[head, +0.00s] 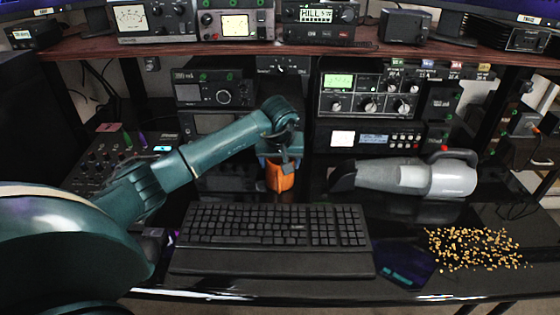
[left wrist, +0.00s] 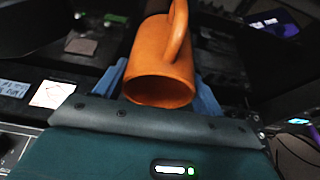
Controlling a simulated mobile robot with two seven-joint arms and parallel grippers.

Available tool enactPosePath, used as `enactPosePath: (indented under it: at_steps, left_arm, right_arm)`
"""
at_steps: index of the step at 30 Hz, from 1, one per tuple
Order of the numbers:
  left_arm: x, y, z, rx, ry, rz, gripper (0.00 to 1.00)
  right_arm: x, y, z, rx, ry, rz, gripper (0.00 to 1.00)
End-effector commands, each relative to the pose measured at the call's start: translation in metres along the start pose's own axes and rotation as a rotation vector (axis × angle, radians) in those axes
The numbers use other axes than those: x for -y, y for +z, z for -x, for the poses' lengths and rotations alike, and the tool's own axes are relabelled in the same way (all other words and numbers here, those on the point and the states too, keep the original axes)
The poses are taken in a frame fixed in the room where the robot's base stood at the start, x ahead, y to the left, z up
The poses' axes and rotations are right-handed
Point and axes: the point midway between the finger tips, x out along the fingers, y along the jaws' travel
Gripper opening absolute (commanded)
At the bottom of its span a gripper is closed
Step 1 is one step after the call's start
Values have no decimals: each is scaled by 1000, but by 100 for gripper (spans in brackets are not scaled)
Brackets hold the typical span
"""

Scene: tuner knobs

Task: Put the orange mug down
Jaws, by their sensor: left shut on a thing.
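The orange mug (head: 280,178) is behind the keyboard in the head view, below my left gripper (head: 280,160). It also shows in the left wrist view (left wrist: 160,65), with its handle toward the camera's upper side and its open or bottom end facing the camera. My left gripper's blue fingers (left wrist: 160,90) are on both sides of the mug and shut on it. I cannot tell whether the mug touches the desk. My right gripper is not in view.
A black keyboard (head: 270,225) lies in front of the mug. A grey handheld vacuum (head: 415,178) lies to the right. Scattered tan bits (head: 475,248) cover the right front of the glossy desk. Radio units (head: 368,95) stand behind, under a wooden shelf (head: 250,48).

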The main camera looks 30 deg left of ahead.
Motion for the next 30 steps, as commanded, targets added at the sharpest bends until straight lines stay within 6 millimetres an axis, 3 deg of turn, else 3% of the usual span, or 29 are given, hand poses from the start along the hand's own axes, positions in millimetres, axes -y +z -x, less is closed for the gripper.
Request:
enactPosePath:
  at_steps: [7, 8, 15, 25, 30]
  left_arm:
    - [0, 0, -1, -2, 1, 0, 37]
    - [0, 0, -1, 0, 0, 0, 71]
    - [0, 0, -1, 0, 0, 0, 90]
    - [0, -1, 4, -1, 0, -1, 91]
    - [0, -2, 32, -5, 1, -2, 91]
  right_arm:
    - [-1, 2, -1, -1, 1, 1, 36]
    - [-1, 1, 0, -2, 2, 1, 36]
    - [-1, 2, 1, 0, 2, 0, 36]
    - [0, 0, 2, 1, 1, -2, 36]
    - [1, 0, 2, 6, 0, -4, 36]
